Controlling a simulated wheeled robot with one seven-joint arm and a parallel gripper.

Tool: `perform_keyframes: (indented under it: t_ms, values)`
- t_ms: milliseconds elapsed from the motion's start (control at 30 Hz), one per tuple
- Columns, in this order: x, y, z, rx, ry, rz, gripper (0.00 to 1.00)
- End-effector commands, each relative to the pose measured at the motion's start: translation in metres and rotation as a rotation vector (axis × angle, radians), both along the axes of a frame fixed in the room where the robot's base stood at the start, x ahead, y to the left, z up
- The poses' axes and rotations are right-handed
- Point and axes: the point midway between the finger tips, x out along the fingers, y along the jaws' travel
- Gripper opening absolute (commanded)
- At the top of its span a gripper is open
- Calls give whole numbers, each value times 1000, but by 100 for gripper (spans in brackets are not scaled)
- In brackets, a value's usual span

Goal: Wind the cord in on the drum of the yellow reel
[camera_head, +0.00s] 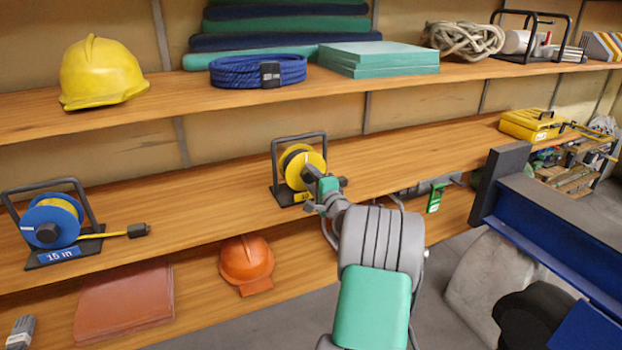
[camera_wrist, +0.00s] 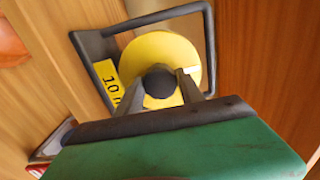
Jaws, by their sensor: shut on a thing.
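The yellow reel (camera_head: 296,162) stands on the middle shelf in a dark frame, with a yellow label at its foot. In the wrist view the yellow drum side (camera_wrist: 188,55) faces me, with a dark round knob (camera_wrist: 160,81) at its middle and a label reading about "10 m" beside it. My gripper (camera_head: 313,178) is in front of the reel. In the wrist view my gripper's fingers (camera_wrist: 160,88) lie on both sides of the knob and are shut on it. I cannot make out this reel's cord; my gripper hides part of the reel.
A blue reel (camera_head: 43,230) labelled 15 m, with a yellow cord end and dark plug (camera_head: 138,230), stands at the left of the same shelf. An orange helmet (camera_head: 246,262) is below. The upper shelf (camera_head: 190,95) overhangs behind. The shelf between the reels is clear.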

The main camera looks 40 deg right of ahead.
Motion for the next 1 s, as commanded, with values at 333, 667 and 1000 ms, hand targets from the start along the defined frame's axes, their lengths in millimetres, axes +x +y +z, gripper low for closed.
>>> perform_keyframes:
  t_ms: [333,667,1000]
  values:
    - [0,0,1,-2,-2,0,66]
    - [-10,2,1,-1,0,-2,66]
    - [-70,19,1,-1,-1,-3,66]
